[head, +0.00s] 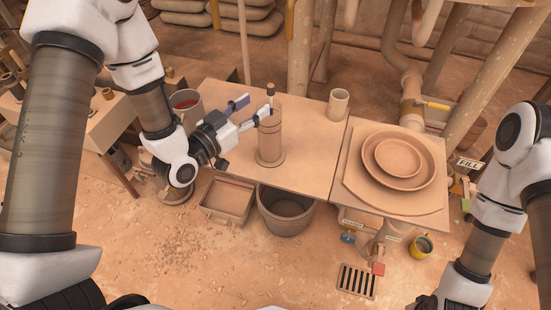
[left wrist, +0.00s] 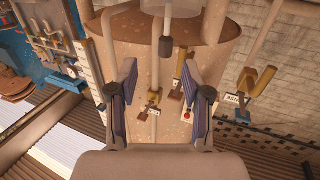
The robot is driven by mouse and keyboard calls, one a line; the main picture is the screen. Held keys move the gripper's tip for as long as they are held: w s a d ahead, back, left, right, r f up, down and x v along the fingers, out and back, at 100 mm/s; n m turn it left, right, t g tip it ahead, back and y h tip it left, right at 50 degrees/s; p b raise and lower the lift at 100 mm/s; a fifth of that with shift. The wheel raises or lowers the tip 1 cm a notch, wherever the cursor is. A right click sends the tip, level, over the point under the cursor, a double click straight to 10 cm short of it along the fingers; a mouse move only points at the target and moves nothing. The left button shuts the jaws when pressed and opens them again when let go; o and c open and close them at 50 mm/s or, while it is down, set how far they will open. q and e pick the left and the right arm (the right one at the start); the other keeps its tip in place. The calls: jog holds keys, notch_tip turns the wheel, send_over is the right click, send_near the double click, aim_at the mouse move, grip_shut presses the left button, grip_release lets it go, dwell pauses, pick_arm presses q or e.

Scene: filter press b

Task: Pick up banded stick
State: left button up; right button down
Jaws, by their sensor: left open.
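A short upright stick with a dark top end (head: 270,89) stands out of the top of a tan ringed cylinder (head: 271,143) on the table. It looks like the banded stick, but its bands are too small to make out. In the left wrist view, which appears upside down, its dark end (left wrist: 166,47) shows beyond the fingers. My left gripper (head: 251,108) is open and empty, just left of the stick, with its fingers pointing towards it. In the left wrist view, the open fingers (left wrist: 165,90) are wide apart with the stick end lying between their directions. My right gripper is not seen.
A tan cup (head: 338,104) stands behind right on the table (head: 313,150). Stacked round dishes (head: 398,158) sit on the right-hand stand. A bucket (head: 286,212) and a shallow box (head: 226,202) are below the front edge. A red-filled pot (head: 187,107) is behind my left wrist.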

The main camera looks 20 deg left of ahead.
aim_at(268, 93)
pick_arm(q)
jog(key=shift+w+a+f, duration=0.1)
jog(key=shift+w+a, duration=0.1)
jog(key=shift+w, duration=0.35)
jog(key=x, duration=0.7)
jog(key=shift+d+f, duration=0.1)
grip_shut()
